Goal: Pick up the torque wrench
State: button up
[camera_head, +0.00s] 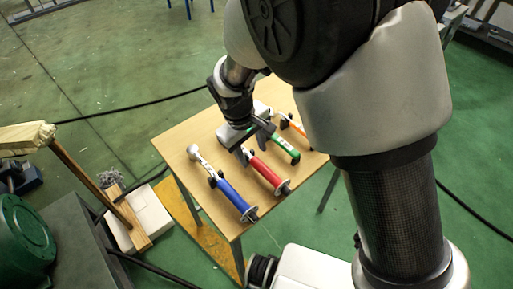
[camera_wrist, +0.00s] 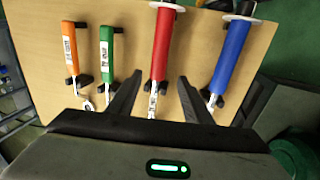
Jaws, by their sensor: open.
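Several wrench-like tools lie side by side on a wooden table. They have a blue handle (camera_head: 236,194), a red handle (camera_head: 265,172), a green handle (camera_head: 284,146) and an orange handle (camera_head: 296,126). In the wrist view they are the blue one (camera_wrist: 230,58), red one (camera_wrist: 163,42), green one (camera_wrist: 106,50) and orange one (camera_wrist: 69,50). The pictures do not show which is the torque wrench. My gripper (camera_head: 254,143) is open and empty above the table; in the wrist view its fingers (camera_wrist: 157,82) lie either side of the red tool's lower part. The gap in height is unclear.
The tools rest on small black holders on the wooden table (camera_head: 180,139). A grey cabinet (camera_head: 78,235) and green rounded machine (camera_head: 22,235) stand at left. A white block with a wooden piece (camera_head: 150,215) is on the floor. Black cables cross the green floor.

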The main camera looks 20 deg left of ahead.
aim_at(257, 161)
jog(key=f, duration=0.3)
jog(key=w+d+f+b, duration=0.1)
jog(key=f, duration=0.1)
jog(key=shift+f, duration=0.3)
grip_shut()
jog(key=shift+w+r, duration=0.1)
jog(key=shift+r, duration=0.05)
